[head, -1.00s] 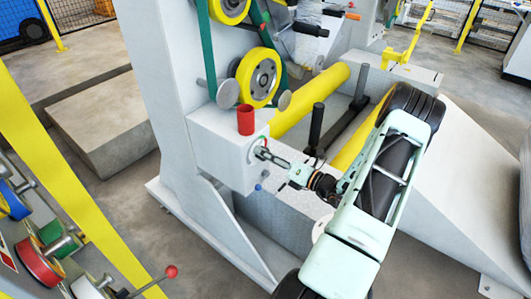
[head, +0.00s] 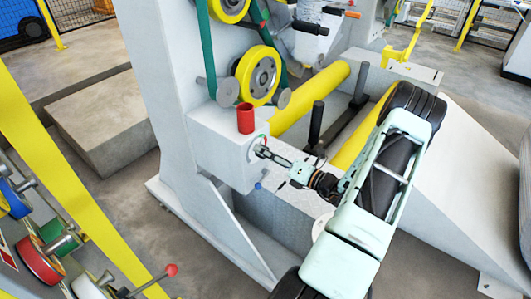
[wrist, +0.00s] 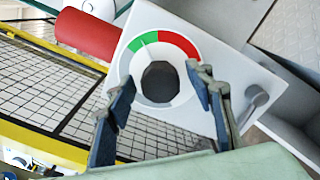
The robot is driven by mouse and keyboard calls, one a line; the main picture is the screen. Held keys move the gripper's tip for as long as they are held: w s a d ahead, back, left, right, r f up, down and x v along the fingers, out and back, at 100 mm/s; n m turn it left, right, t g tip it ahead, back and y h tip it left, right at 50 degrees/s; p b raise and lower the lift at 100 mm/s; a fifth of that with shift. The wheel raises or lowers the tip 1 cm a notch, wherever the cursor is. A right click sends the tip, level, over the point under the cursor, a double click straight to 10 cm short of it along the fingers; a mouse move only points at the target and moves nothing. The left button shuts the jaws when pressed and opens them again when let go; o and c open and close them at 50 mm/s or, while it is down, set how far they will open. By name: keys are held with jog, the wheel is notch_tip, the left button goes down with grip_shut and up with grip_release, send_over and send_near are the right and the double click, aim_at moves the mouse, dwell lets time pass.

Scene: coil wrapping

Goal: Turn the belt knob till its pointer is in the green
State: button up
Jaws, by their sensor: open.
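The belt knob (wrist: 160,82) is a dark, many-sided knob at the centre of a round dial (wrist: 178,46) on a light box face. My gripper (wrist: 161,86) is open, with one finger on each side of the knob in the wrist view. I cannot tell whether either finger touches it. In the head view my gripper (head: 262,152) is at the dial face of the grey box (head: 212,150), and hides the knob.
A red cylinder (head: 245,118) stands on top of the box; it also shows in the wrist view (wrist: 86,34). A small grey knob (wrist: 258,97) sits right of the dial. Yellow rollers (head: 310,100) and a yellow wheel (head: 257,76) are close by.

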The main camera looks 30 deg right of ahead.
jog(key=v, duration=1.1)
jog(key=shift+s, duration=0.3)
